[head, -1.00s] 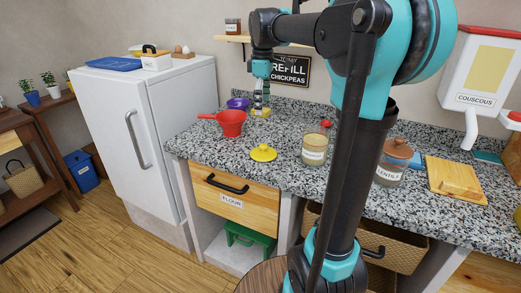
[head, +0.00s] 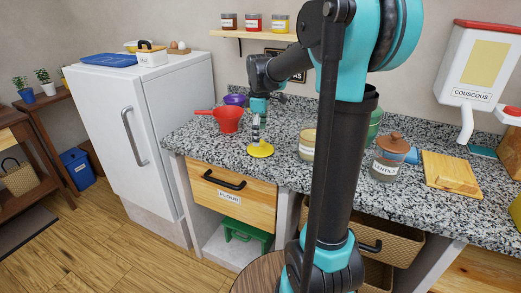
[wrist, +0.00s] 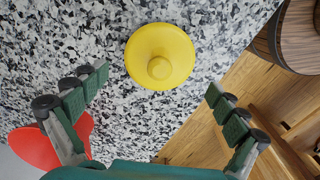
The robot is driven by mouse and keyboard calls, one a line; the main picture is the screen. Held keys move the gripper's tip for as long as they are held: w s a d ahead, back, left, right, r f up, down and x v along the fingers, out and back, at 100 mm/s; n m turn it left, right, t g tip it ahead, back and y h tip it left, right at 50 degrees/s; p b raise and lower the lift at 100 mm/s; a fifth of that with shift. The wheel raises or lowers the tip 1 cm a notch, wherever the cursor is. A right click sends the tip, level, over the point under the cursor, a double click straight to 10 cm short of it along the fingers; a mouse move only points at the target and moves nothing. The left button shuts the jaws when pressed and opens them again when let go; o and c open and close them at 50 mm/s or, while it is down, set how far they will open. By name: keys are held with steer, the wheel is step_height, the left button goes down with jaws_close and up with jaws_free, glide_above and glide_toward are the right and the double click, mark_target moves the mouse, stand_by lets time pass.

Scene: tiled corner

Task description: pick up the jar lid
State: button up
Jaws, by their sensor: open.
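The jar lid (head: 261,151) is a yellow disc with a round knob on top. It lies flat, knob up, near the front edge of the speckled countertop, above the flour drawer. In the wrist view the lid (wrist: 160,57) shows whole, beyond and between the fingertips. My gripper (head: 257,138) hangs pointing down, just over the lid in the head view. In the wrist view my gripper (wrist: 158,82) is open and empty, its green-padded fingers wide apart on either side, not touching the lid.
A red scoop (head: 228,120) and a purple bowl (head: 235,99) stand left of and behind the lid. An open glass jar (head: 308,142) stands to its right, partly behind my arm. The lentils jar (head: 387,160) and a wooden board (head: 449,167) are further right.

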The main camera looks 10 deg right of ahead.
steer(key=shift+d+f, duration=0.1)
steer(key=shift+f, duration=1.75)
steer(key=c, duration=1.7)
